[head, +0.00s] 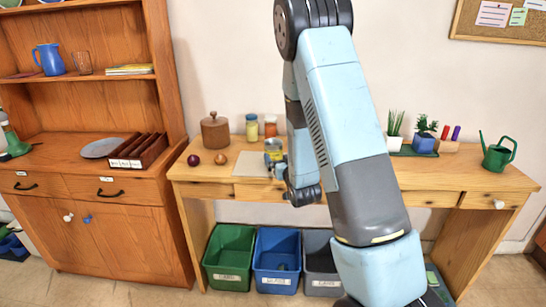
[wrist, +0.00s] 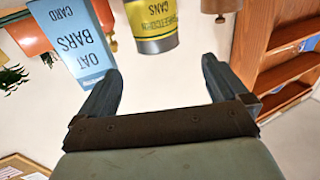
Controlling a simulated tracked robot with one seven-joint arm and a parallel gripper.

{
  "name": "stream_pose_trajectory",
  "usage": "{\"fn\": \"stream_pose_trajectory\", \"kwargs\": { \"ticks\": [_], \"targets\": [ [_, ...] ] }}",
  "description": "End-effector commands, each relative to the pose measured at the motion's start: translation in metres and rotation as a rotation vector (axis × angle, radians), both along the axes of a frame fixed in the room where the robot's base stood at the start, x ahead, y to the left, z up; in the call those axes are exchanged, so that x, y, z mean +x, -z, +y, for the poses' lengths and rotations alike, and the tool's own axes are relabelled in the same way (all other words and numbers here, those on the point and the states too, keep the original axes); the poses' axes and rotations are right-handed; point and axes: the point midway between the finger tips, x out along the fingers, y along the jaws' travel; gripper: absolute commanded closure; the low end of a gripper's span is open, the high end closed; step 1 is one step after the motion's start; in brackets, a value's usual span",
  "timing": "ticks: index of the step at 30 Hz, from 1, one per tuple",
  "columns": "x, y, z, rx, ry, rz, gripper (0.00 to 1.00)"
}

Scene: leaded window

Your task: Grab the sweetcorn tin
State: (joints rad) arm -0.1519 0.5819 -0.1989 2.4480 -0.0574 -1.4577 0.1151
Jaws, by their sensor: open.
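The sweetcorn tin (wrist: 152,24) is yellow and grey, with lettering that reads upside down in the wrist view and its far part cut off by the top edge. In the head view the tin (head: 272,145) stands on the wooden desk, partly hidden by my arm. My gripper (wrist: 160,66) is open and empty. The tin lies ahead of its two fingers, roughly in line with the gap between them and apart from both. In the head view my gripper is low beside the tin, mostly hidden by my arm.
A light blue oat bars carton (wrist: 75,42) is close by the left finger in the wrist view. Jars (head: 252,127), a brown lidded pot (head: 215,130) and two round items stand left on the desk (head: 420,170). Bins (head: 277,260) stand below.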

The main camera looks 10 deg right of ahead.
Motion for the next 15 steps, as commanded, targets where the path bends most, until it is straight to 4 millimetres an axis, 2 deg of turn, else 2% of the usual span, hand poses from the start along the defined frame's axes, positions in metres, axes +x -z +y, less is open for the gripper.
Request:
{"fn": "stream_pose_trajectory", "kwargs": {
  "ticks": [3,9,15],
  "targets": [
    [0.022,0.000,0.001,0.000,0.000,-0.001,0.00],
    [0.053,0.000,0.003,0.000,-0.001,0.000,0.00],
    [0.065,0.000,0.003,0.000,-0.001,0.001,0.00]
  ]
}}
